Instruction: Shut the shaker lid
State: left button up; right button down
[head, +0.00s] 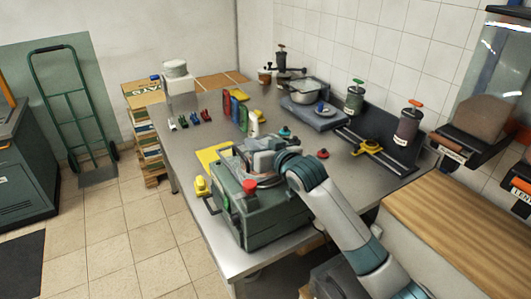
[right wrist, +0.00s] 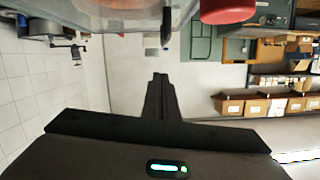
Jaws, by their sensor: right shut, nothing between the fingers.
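The shaker (head: 262,222) is a dark green box-like machine at the front edge of the steel table, with a red knob (head: 249,186) on its near corner. My right arm comes in from the lower right and covers much of its top. My right gripper (head: 256,150) is over the back part of the shaker; in the right wrist view its fingers (right wrist: 158,82) are together and empty. That view shows a clear, lid-like piece (right wrist: 115,14) and a red knob (right wrist: 228,10) just beyond the fingertips, apart from them. I cannot tell the lid's angle. My left gripper is out of view.
A yellow object (head: 201,187) is beside the shaker's left side. Colored racks (head: 235,110), a pot (head: 306,91) and jars with dark contents (head: 408,125) stand further back. A wooden counter (head: 460,215) is at right.

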jog(key=b+v, duration=0.2)
jog(key=v, duration=0.4)
jog(key=shift+s, duration=0.2)
jog(key=shift+d+r, duration=0.1)
jog(key=shift+d, duration=0.05)
